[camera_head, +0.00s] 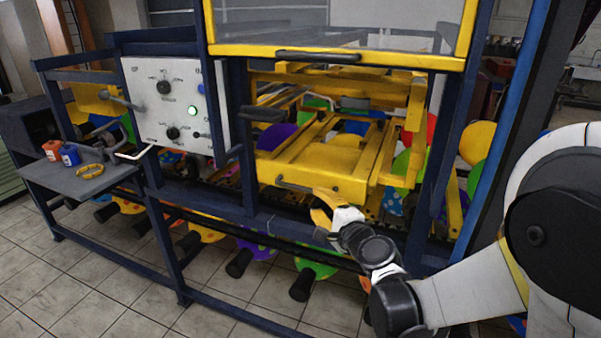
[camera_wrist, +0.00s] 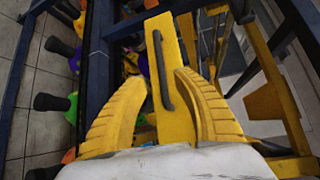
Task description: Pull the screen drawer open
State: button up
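The screen drawer (camera_head: 330,182) is a yellow frame low in the middle of the machine in the head view. A dark bar handle (camera_head: 293,187) is on its front face. My gripper (camera_head: 318,207) is just below and right of this handle. In the wrist view, the two yellow ribbed fingers of my gripper (camera_wrist: 162,78) are spread apart. The handle (camera_wrist: 160,70) shows lengthwise between them, on the yellow drawer front (camera_wrist: 181,42). I see no finger closed on the handle; whether either touches it is unclear.
A yellow-edged clear panel (camera_head: 335,50) with its own dark handle (camera_head: 318,57) is above. A white control box (camera_head: 170,105) stands left. Blue posts (camera_head: 455,140) flank the drawer. A side shelf (camera_head: 75,180) holds small bottles.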

aim_at(305, 190)
jog(key=b+x, duration=0.2)
jog(key=x, duration=0.7)
jog(key=shift+w+a, duration=0.2)
jog(key=shift+w, duration=0.1)
grip_shut()
